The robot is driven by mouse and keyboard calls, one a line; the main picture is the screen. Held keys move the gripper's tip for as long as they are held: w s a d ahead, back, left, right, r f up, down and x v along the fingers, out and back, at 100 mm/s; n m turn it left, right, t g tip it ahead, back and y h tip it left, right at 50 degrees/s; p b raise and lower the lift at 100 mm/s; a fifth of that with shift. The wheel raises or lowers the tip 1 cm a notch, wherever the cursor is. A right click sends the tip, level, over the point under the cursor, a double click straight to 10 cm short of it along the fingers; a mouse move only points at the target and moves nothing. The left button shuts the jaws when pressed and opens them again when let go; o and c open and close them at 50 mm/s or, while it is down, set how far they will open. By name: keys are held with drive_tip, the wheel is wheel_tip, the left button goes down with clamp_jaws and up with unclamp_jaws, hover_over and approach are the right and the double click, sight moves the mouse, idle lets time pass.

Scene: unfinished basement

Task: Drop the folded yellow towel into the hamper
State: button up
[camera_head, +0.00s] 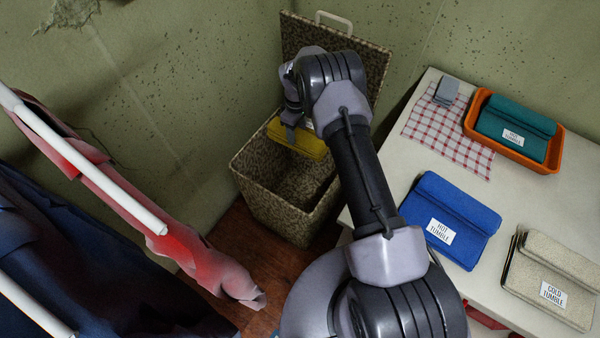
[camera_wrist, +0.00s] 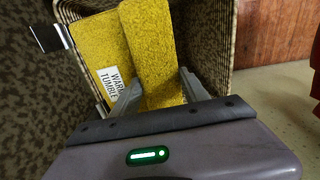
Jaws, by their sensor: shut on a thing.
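The folded yellow towel (camera_head: 297,140) hangs in my gripper (camera_head: 291,122) over the open top of the hamper (camera_head: 285,213). In the wrist view my gripper (camera_wrist: 158,92) is shut on the towel (camera_wrist: 150,50), which carries a white label reading "WARM TUMBLE". The hamper is patterned brown and tan, and its lid (camera_head: 310,38) stands raised against the wall with a white handle. Its rim (camera_wrist: 226,45) surrounds the towel in the wrist view. My arm hides part of the hamper's right side and lid.
A white table (camera_head: 400,174) at right holds a blue towel (camera_head: 449,216), a beige towel (camera_head: 551,279), an orange tray (camera_head: 558,150) with a teal towel (camera_head: 515,130), a checked cloth (camera_head: 447,142) and a grey folded item (camera_head: 446,91). Red and blue laundry hangs on white rods (camera_head: 85,165) at left.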

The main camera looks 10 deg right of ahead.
wheel_tip(320, 180, down, 4)
drive_tip(key=shift+f+b, duration=0.2)
drive_tip(key=shift+b, duration=0.65)
drive_tip(key=shift+r, duration=0.1)
drive_tip(key=o, duration=1.7)
drive_tip(key=shift+c, duration=0.2)
wheel_tip(320, 180, up, 17)
drive_tip(key=p, duration=0.5)
drive_tip(key=shift+r+p, duration=0.2)
drive_tip(key=shift+p, duration=0.2)
